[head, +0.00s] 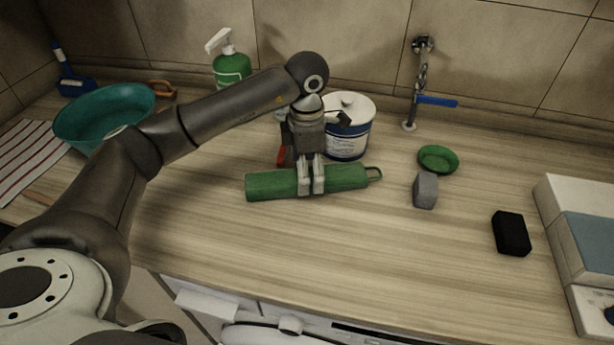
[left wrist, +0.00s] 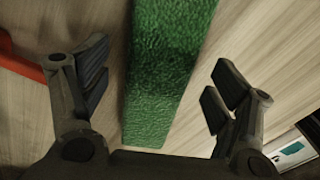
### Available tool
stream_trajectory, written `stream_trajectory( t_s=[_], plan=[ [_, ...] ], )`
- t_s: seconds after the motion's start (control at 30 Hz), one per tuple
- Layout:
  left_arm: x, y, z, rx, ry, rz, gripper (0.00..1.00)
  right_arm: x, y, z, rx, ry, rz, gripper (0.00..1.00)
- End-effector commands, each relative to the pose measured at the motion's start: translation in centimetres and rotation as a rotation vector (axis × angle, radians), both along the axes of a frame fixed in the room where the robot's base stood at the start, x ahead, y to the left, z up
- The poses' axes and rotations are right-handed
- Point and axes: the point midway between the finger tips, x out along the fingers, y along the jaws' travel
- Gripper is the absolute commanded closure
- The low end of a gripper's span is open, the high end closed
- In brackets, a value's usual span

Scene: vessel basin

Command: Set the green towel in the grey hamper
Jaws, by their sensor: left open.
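The green towel (head: 272,185) is a rolled, long bundle with a small loop at its right end, lying on the wooden counter. My left gripper (head: 311,190) points down at the middle of the towel, its fingers overlapping it in the head view. In the left wrist view the towel (left wrist: 165,65) runs between the two spread fingers of the left gripper (left wrist: 158,85), with a gap on each side. The gripper is open and not closed on it. I cannot make out a grey hamper in either view. My right gripper is not in view.
A blue-and-white tub (head: 348,140) stands close behind my gripper, with a red item (head: 282,156) beside it. A green soap bottle (head: 231,68) and teal basin (head: 104,112) are left. A grey block (head: 426,190), green dish (head: 438,158) and black sponge (head: 511,233) are right. The front counter is clear.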

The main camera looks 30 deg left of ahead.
Motion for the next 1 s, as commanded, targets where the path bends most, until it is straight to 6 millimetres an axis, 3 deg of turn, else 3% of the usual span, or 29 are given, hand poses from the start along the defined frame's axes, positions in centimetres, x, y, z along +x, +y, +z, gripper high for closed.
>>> stream_trajectory(
  t_s=[0.17, 0.4, 0.8, 0.87, 1.0],
  plan=[
    [0.0, 0.0, -1.9, 0.000, 0.001, 0.000, 0.18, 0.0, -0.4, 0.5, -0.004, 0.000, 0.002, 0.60],
    [0.0, 0.0, -2.1, -0.001, -0.001, 0.000, 0.18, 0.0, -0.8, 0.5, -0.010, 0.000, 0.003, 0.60],
    [0.0, 0.0, -2.1, -0.001, -0.001, 0.000, 0.68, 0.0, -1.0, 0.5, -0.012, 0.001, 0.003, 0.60],
    [0.0, 0.0, -2.0, -0.001, -0.001, 0.000, 0.73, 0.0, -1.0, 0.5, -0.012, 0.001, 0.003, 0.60],
    [0.0, 0.0, -2.0, -0.001, -0.001, 0.000, 0.73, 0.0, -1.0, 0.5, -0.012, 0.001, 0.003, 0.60]
  ],
)
